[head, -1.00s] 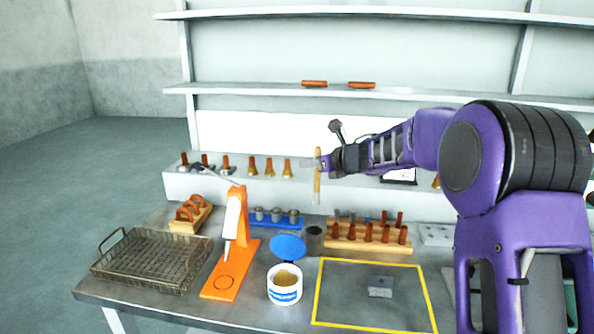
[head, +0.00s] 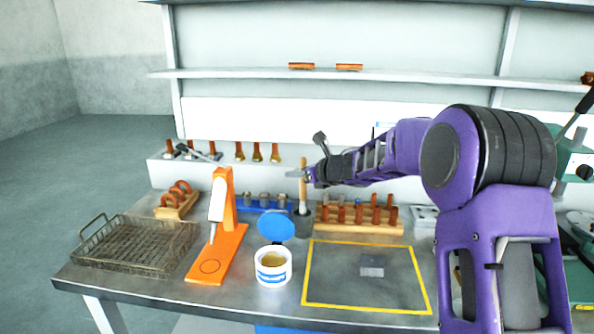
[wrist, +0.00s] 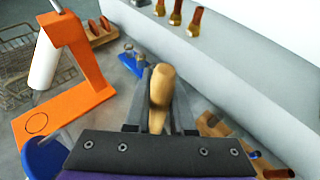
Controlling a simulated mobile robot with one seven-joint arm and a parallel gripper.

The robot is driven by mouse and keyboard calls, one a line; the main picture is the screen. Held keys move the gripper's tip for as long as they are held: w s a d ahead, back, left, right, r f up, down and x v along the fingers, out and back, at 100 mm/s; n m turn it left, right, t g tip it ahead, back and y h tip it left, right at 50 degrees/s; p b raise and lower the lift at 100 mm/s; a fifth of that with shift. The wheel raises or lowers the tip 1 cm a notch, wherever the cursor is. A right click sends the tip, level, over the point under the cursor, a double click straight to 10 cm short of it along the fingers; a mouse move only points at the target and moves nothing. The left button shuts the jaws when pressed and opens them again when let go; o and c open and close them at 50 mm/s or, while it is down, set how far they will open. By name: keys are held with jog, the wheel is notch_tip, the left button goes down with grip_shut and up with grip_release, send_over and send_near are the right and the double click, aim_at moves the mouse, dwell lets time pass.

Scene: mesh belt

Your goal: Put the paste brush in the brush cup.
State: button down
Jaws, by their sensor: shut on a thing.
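The paste brush (head: 303,196) has a light wooden handle and hangs upright in my gripper (head: 308,175), which is shut on it. In the wrist view the handle's rounded end (wrist: 160,88) stands between the two fingers. The brush cup (head: 302,226) is a small dark grey cup at the back of the bench, directly below the brush. The brush's lower end overlaps the cup's mouth in the head view; I cannot tell how deep it is inside. The cup is hidden in the wrist view.
A white paste tub (head: 273,268) with a raised blue lid (head: 276,226) stands in front of the cup. A wooden rack (head: 360,226) of brown-handled tools is close on the right. An orange stand (head: 222,240) and a wire basket (head: 135,247) are left. The yellow-outlined area (head: 335,290) is mostly clear.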

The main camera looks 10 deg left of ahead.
notch_tip(320, 180, down, 6)
jog(key=b, duration=0.4)
jog(key=c, duration=0.7)
grip_release()
jog(key=s+d, duration=0.3)
jog(key=s+d+b, duration=0.1)
jog(key=s+d, duration=0.2)
jog(key=shift+s+d, duration=0.2)
jog(key=shift+s, duration=0.2)
